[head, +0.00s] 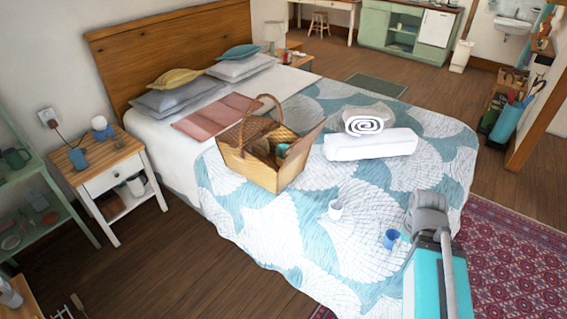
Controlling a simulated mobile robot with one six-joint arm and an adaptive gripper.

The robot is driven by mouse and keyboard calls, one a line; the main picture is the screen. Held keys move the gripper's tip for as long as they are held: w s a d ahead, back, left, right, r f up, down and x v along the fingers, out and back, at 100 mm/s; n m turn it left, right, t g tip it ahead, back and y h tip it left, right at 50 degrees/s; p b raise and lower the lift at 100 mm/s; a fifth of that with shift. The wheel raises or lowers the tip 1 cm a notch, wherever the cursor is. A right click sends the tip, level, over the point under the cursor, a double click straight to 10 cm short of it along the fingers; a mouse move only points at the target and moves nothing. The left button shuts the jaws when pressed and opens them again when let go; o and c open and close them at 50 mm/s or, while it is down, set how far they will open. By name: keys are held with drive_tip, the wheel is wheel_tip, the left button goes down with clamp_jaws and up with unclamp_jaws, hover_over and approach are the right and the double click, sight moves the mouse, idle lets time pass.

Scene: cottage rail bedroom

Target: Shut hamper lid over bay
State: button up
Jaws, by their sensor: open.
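The hamper (262,174) is a tan wicker basket standing on the bed, with an arched handle over its middle. One woven lid (245,131), on the left side, looks tilted or flat; I cannot tell which. The other lid (303,150), on the right side, stands raised at a slant, leaving that bay open. Small items, one bluish (282,149), show inside the open bay. My arm is at the lower right, well apart from the hamper. Its fingertips do not show.
The bed's patterned quilt (290,225) holds a rolled white towel (365,122), a folded white towel (372,145), a white cup (335,209) and a blue cup (391,238). A nightstand (98,175) stands left of the bed.

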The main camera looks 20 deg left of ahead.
drive_tip(key=shift+w+f, duration=0.2)
drive_tip(key=shift+w, duration=0.1)
drive_tip(key=c, duration=0.4)
drive_tip(key=w+t+b, duration=0.1)
drive_tip(key=w, duration=0.1)
drive_tip(key=w+f+t+h+b, duration=0.1)
drive_tip(key=w, duration=0.1)
drive_tip(key=w+d+f+t+b, duration=0.1)
drive_tip(key=w, duration=0.1)
drive_tip(key=shift+w+n, duration=0.1)
drive_tip(key=shift+n, duration=0.2)
clamp_jaws()
drive_tip(key=w+a+r+n+t+b, duration=0.25)
drive_tip(key=w+t+b, duration=0.3)
drive_tip(key=w, duration=0.35)
drive_tip(key=w+a+r+n+t+b, duration=0.2)
drive_tip(key=w+n+t+b, duration=0.2)
drive_tip(key=w+t, duration=0.35)
drive_tip(key=w+a+r+n+t+y+b, duration=0.2)
drive_tip(key=a+r+n+t+y+b, duration=0.1)
drive_tip(key=a+n+y, duration=0.3)
drive_tip(key=s+a+f+n+g+y+b, duration=0.1)
drive_tip(key=s+a+n+g+y+b, duration=0.3)
drive_tip(key=a+n+y, duration=0.4)
drive_tip(key=s+a+f+n+g+y+b, duration=0.2)
drive_tip(key=s+a+n+g+y+b, duration=0.2)
drive_tip(key=a+n+g+y, duration=0.3)
drive_tip(key=shift+s+a+n+y, duration=0.2)
drive_tip(key=shift+a+n+y, duration=0.2)
drive_tip(key=shift+a+n, duration=1.2)
